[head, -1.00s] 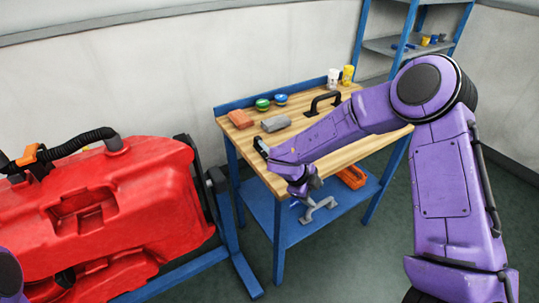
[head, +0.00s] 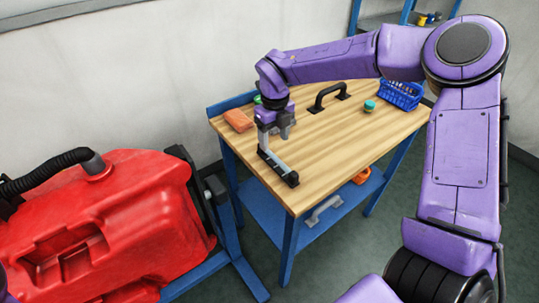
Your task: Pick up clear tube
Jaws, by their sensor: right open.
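My right gripper (head: 277,164) points down over the left front part of the wooden workbench (head: 340,150). Its jaws are apart, and I see nothing held between them. I cannot make out a clear tube anywhere on the bench. A blue basket (head: 401,95) at the bench's right end holds several small things, too small to tell apart. My left gripper is not in view; only a sliver of purple shows at the lower left edge.
An orange-red block (head: 238,120) lies at the bench's left, and a black handle (head: 328,97) stands near the back. A small teal-lidded jar (head: 369,107) stands near the basket. A red tank (head: 110,225) fills the lower left. The bench's front middle is clear.

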